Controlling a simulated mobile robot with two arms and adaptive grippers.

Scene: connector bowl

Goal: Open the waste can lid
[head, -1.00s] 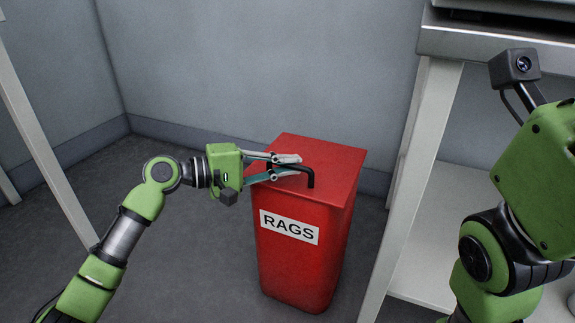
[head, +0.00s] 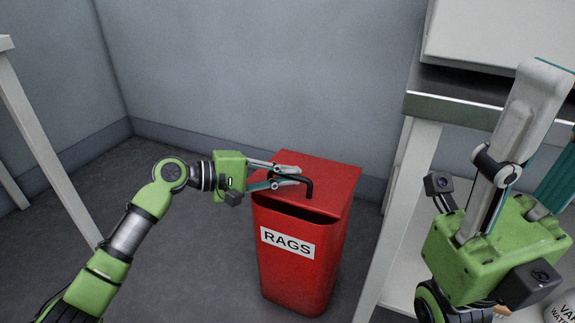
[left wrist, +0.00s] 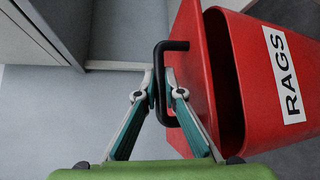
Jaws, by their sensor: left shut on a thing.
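The waste can (head: 290,275) is a red bin with a white RAGS label, standing on the floor. Its red lid (head: 335,180) is tilted up at the front, and a dark gap shows under its front edge. In the left wrist view the lid (left wrist: 188,70) stands apart from the can's rim (left wrist: 256,95). A black bar handle (head: 309,189) is fixed on the lid. My left gripper (head: 289,176) is shut on this handle; the left wrist view shows both fingertips around the bar (left wrist: 161,65). My right gripper (head: 520,140) is raised at the right, away from the can; its opening is unclear.
A white-legged bench (head: 408,190) with a grey top edge stands close to the can's right, with a lower shelf. Another white table leg (head: 45,150) is at the left. Grey walls stand behind. Floor left of the can is clear.

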